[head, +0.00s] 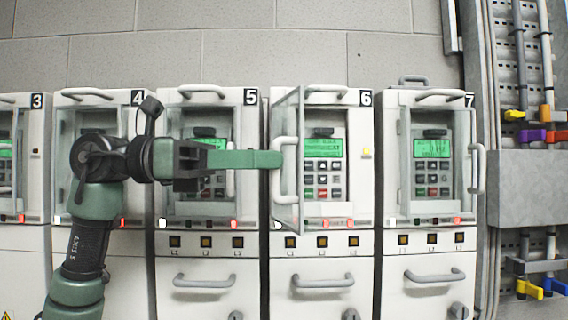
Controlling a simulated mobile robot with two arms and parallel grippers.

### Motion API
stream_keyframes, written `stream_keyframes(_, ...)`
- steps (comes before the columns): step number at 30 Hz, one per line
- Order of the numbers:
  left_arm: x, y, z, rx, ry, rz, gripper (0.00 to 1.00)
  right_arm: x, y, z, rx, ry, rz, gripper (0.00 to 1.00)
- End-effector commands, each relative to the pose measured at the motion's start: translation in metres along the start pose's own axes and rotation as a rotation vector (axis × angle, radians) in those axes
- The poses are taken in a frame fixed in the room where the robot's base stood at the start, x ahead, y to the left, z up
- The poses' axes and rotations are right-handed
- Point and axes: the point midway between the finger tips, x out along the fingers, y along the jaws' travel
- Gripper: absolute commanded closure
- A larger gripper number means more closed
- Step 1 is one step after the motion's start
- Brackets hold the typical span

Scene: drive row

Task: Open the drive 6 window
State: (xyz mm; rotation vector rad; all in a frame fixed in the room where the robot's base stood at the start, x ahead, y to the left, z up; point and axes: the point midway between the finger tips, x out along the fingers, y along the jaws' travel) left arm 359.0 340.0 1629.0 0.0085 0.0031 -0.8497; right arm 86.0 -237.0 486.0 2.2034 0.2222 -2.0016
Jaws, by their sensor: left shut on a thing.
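The drive 6 window (291,205) is a clear pane in front of the left part of the drive 6 cabinet. It stands swung outward, hinged at its left side, with its free edge toward me. Its pale bar handle (284,187) is near that free edge. My left gripper (276,159) reaches in from the left with its green fingers shut on this handle. The fingers hide part of the handle. The drive 6 panel (323,165), with a lit green display and keys, shows uncovered to the right of the pane. My right gripper is not in view.
Drive 5 (250,97) on the left and drive 7 (432,205) on the right have windows that look closed, with bar handles. My left arm passes in front of drives 4 and 5. Grey conduits and coloured valve levers (530,136) are at the far right.

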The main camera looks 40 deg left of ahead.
Motion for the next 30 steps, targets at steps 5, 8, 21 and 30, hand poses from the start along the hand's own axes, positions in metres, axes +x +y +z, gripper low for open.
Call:
stream_keyframes(5,-0.013,0.008,0.004,-0.002,-0.017,0.017,1.00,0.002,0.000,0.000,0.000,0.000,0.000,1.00)
stream_keyframes(8,-0.017,0.009,0.005,-0.002,-0.017,0.017,1.00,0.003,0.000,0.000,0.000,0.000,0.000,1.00)
stream_keyframes(21,-0.020,0.010,0.005,-0.003,-0.016,0.015,1.00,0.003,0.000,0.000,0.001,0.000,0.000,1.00)
stream_keyframes(30,-0.019,0.010,0.004,-0.003,-0.013,0.014,0.81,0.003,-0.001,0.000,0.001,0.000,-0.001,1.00)
